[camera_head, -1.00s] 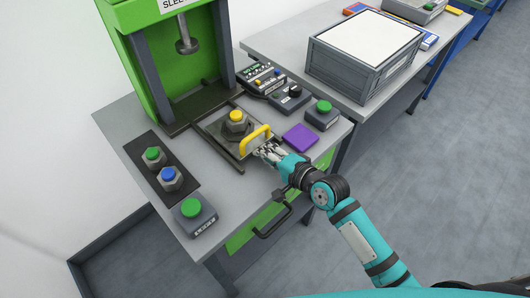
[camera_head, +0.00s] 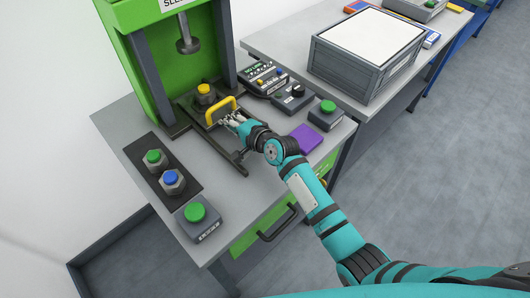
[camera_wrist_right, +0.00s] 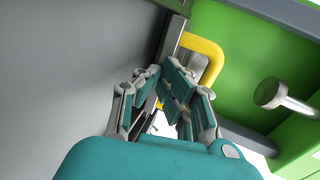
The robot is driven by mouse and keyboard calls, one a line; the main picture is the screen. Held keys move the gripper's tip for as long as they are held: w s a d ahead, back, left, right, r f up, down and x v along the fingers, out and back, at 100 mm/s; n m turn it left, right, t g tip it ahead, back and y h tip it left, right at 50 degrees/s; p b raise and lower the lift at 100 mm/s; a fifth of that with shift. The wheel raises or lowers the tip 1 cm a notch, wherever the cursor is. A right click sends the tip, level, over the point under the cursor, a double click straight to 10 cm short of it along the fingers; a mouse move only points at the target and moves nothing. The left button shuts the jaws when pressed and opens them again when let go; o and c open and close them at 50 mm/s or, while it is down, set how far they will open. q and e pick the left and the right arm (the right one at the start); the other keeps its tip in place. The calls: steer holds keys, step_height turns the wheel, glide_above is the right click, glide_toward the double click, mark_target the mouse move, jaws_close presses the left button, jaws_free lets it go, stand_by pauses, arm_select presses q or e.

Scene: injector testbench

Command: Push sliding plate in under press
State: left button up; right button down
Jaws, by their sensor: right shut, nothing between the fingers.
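The sliding plate (camera_head: 212,111) lies between its rails at the foot of the green press (camera_head: 146,62). A fixture with a yellow top (camera_head: 203,90) stands on it, close to the press opening. Its yellow handle (camera_head: 221,109) faces my right gripper (camera_head: 230,119), which is shut and empty right at the handle. The handle also shows in the right wrist view (camera_wrist_right: 213,58), just beyond the fingers (camera_wrist_right: 165,90). Whether the fingers touch it I cannot tell. The press ram (camera_head: 187,44) hangs above and behind the plate. My left gripper is out of view.
Two hex fittings, green-topped (camera_head: 154,158) and blue-topped (camera_head: 171,181), sit on a dark strip at the left. Green button boxes stand at front left (camera_head: 199,217) and right (camera_head: 325,116). A purple pad (camera_head: 305,139) lies beside my arm. A grey crate (camera_head: 368,56) stands on the neighbouring table.

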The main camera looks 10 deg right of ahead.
mark_target(221, 116)
steer(key=x, duration=0.2)
steer(key=shift+w+a+r, duration=0.15)
steer(key=shift+w+a, duration=0.05)
steer(key=shift+w, duration=0.1)
steer(key=shift+w+a+r+b, duration=0.25)
steer(key=shift+w+a+b, duration=0.05)
steer(key=shift+w+b, duration=0.1)
